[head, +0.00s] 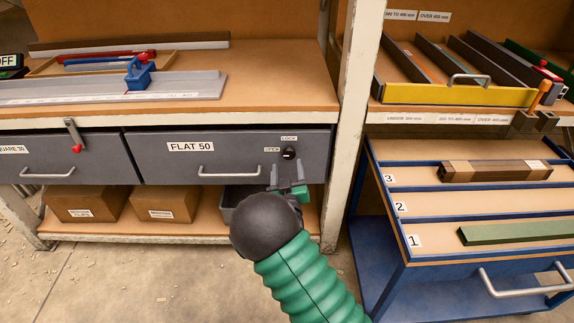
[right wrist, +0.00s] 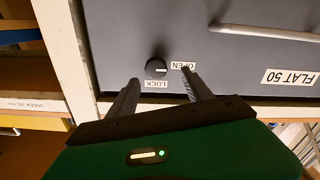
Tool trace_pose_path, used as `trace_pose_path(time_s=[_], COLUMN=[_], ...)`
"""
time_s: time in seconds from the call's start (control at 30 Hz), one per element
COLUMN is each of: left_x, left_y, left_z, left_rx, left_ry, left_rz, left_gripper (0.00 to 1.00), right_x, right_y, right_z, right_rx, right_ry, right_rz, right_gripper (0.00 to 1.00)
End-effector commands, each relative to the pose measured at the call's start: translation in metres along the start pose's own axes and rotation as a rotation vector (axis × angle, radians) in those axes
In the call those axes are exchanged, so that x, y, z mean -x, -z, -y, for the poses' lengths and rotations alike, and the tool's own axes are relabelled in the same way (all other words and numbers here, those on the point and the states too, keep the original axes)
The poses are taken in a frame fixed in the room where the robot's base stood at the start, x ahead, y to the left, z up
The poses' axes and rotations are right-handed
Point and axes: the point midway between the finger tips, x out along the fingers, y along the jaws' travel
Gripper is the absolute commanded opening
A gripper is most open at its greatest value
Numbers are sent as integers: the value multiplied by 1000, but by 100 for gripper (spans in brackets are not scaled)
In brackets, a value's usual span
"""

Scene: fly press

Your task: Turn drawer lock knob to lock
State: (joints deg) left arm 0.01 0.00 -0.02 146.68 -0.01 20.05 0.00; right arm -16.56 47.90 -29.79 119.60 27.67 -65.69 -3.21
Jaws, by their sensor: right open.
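The black lock knob (head: 289,153) sits on the right part of the grey drawer front labelled FLAT 50 (head: 222,170). An OPEN label is left of it and a LOCK label above it. In the right wrist view the knob (right wrist: 156,67) shows close up, with a light pointer mark on it. My right gripper (head: 287,170) is open just below and in front of the knob in the head view. In the wrist view its two fingers (right wrist: 160,85) stand apart, with the knob between and beyond the tips. No contact shows. My left gripper is not in view.
The drawer handle (head: 228,174) is left of the gripper. A white bench post (head: 342,130) stands close on the right. Cardboard boxes (head: 160,202) sit on the shelf below. A blue cart (head: 385,265) with numbered shelves stands at the right.

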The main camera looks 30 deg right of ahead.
Motion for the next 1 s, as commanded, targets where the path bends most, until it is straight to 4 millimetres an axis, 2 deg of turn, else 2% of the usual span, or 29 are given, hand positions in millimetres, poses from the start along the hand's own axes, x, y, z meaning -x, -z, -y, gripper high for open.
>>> trace_pose_path(time_s=[0.03, 0.1, 0.2, 0.33, 0.57, 1.0], left_x=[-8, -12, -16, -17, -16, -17], left_y=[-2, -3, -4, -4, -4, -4], left_z=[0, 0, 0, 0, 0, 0], left_rx=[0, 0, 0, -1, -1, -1], left_ry=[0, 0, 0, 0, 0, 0], left_rz=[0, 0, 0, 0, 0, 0], left_gripper=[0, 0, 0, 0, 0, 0], right_x=[-12, -27, -41, -49, -49, -49], right_y=[-5, -5, -4, -2, -1, -2], right_z=[-1, -1, -2, -1, -1, -1], right_rx=[0, 0, -2, 1, 2, 1], right_ry=[-3, -2, -2, -1, 0, 0], right_rz=[-1, 0, 1, 1, 2, 4], right_gripper=[59, 59, 59, 59, 59, 1])
